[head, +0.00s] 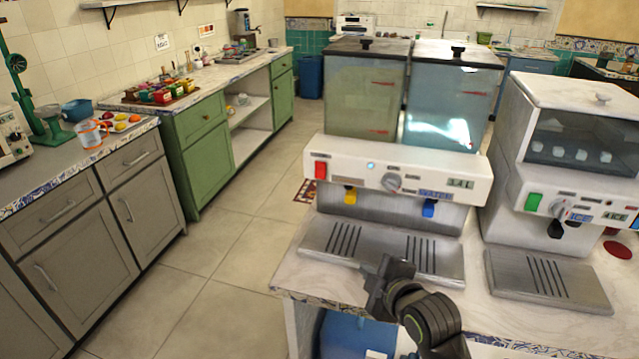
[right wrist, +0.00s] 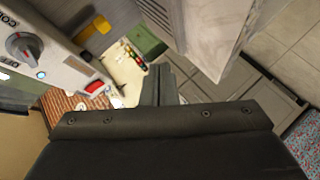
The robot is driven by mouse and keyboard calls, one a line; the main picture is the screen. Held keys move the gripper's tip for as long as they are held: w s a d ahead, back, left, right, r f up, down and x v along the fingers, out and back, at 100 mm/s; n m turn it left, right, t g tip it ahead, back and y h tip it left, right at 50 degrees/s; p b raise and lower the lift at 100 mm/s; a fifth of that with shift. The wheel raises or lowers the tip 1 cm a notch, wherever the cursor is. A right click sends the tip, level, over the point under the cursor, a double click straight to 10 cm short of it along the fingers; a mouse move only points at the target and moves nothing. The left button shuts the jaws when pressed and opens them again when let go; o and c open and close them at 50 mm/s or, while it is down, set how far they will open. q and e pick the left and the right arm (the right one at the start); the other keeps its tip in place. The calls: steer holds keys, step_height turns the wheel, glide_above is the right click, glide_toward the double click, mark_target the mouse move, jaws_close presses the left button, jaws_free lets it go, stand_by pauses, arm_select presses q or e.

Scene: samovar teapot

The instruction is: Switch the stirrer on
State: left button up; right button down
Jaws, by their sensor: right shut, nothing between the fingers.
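The two-tank drink dispenser stands on the counter in the head view, with a white front panel (head: 440,172). On the panel are a red rocker switch (head: 321,170), a small lit blue light (head: 371,166) and a grey dial (head: 391,183). I cannot tell which control is the stirrer's. The right wrist view also shows the red switch (right wrist: 95,87) and the dial (right wrist: 24,47). My right gripper (head: 384,278) is shut and empty, in front of the drip tray, below the panel and apart from the switch. My left gripper is out of view.
A yellow tap (head: 350,195) and a blue tap (head: 429,208) hang below the panel over the metal drip tray (head: 325,240). An ice machine (head: 580,97) with a green switch stands at the right. The floor (head: 235,240) at the left is clear.

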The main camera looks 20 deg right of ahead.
steer(key=w+a+r+n+t+y, duration=0.1)
steer(key=w+a+r+n, duration=0.1)
steer(key=r, duration=0.3)
steer(key=w+a+r+n+t+y, duration=0.1)
steer(key=w+r+n+t, duration=0.1)
steer(key=r, duration=0.4)
steer(key=shift+w+a+r+n, duration=0.25)
steer(key=shift+w+a+n, duration=0.1)
steer(key=shift+w+n, duration=0.65)
steer(key=shift+s, duration=0.1)
steer(key=p, duration=0.2)
glide_toward(315, 176)
steer(key=w+a, duration=0.2)
steer(key=a, duration=0.1)
steer(key=shift+w+d+f+p, duration=0.15)
steer(key=shift+w+d, duration=0.15)
steer(key=shift+w, duration=0.3)
steer(key=shift+w+d+f+p, duration=0.2)
steer(key=shift+w+d, duration=0.15)
steer(key=shift+w, duration=0.25)
steer(key=shift+w+d+f+p, duration=0.15)
steer(key=shift+w+d, duration=0.15)
steer(key=shift+w, duration=0.25)
